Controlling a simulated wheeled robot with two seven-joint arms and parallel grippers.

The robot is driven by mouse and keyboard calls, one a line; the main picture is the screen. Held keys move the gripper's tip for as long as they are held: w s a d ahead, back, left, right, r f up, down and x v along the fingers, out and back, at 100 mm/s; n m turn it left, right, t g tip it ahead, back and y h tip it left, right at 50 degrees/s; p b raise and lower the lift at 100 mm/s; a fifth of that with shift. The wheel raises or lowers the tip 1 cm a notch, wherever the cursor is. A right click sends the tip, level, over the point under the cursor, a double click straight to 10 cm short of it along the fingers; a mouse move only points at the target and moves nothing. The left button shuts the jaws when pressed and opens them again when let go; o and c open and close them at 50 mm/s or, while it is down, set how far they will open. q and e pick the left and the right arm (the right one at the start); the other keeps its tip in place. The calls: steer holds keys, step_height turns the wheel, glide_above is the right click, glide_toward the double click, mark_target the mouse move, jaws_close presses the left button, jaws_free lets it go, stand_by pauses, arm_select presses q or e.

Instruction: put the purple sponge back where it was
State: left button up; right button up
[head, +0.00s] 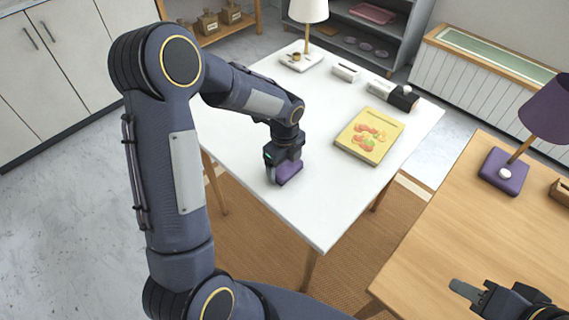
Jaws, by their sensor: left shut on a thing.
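The purple sponge (291,171) is at the near left part of the white table (310,215), between the fingers of my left gripper (284,175). The gripper points down and is shut on the sponge, hiding part of it. I cannot tell whether the sponge touches the tabletop or is just above it. My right gripper (470,292) is at the lower right, over the wooden table, with no object visible in it. Its finger opening is not clear from this angle.
A yellow book with fruit on its cover (369,136) lies right of the sponge. A purple lamp (503,171) stands on the wooden table (450,230). The white table's near corner is clear.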

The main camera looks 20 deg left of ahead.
mark_target(285, 164)
arm_select(q)
steer(key=shift+f, duration=0.2)
steer(key=o, duration=0.8)
steer(key=shift+r, duration=0.35)
step_height(285, 164, up, 11)
steer(key=p, duration=0.1)
steer(key=s+a+r+n+t+h, duration=0.1)
steer(key=s+r+n+t+h, duration=0.1)
steer(key=s+r+n, duration=0.7)
steer(key=s+d+f+n+t, duration=0.1)
steer(key=s+n, duration=0.3)
steer(key=n, duration=0.1)
steer(key=s+d+f+n+t+h, duration=0.1)
steer(key=s+n, duration=0.3)
steer(key=s, duration=0.1)
steer(key=s+d+n+t, duration=0.1)
steer(key=s+n, duration=0.3)
steer(key=n, duration=0.1)
steer(key=shift+s+f+n+t+h, duration=0.3)
steer(key=shift+s+f+h, duration=0.05)
steer(key=shift+f+h, duration=0.05)
